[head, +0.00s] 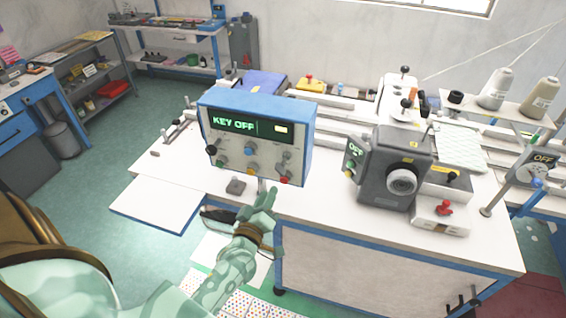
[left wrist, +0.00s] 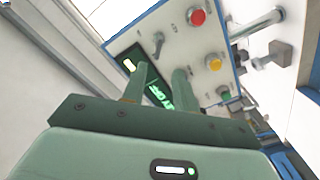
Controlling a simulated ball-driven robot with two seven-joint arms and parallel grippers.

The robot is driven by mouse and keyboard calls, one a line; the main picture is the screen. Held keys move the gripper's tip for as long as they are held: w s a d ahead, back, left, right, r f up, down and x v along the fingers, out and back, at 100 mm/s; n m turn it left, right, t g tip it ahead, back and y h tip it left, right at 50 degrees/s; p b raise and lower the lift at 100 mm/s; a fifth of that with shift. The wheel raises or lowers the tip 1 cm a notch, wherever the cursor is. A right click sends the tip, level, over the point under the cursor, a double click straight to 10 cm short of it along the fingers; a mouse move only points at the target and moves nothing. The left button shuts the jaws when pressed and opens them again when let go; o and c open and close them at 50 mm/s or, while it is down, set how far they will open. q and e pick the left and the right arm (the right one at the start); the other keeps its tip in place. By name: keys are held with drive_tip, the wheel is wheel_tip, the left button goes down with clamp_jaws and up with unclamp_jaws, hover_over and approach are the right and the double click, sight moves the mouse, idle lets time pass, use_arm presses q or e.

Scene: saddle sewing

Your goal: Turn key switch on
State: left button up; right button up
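The blue-topped control box (head: 262,108) stands on the white bench; its display (head: 248,125) reads KEY OFF in green. Its front panel carries several knobs, a grey lever-like control (head: 286,157) at the right and a red button (head: 284,181) below that. My right gripper is not in view.
A small grey block (head: 236,186) lies on the bench before the box. A dark grey machine housing (head: 390,160) with a round knob and an OFF display stands to the right, with thread cones (head: 495,88) behind. The bench's front edge (head: 400,243) lies beside my left arm.

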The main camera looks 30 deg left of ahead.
sight(282, 167)
use_arm(q)
drive_tip(key=x, duration=1.1)
drive_tip(key=shift+w+d, duration=0.1)
drive_tip(key=shift+w, duration=0.15)
drive_tip(key=shift+w+b, duration=0.3)
drive_tip(key=shift+w, duration=0.25)
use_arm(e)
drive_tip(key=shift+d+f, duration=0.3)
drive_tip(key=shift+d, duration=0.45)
use_arm(q)
clamp_jaws()
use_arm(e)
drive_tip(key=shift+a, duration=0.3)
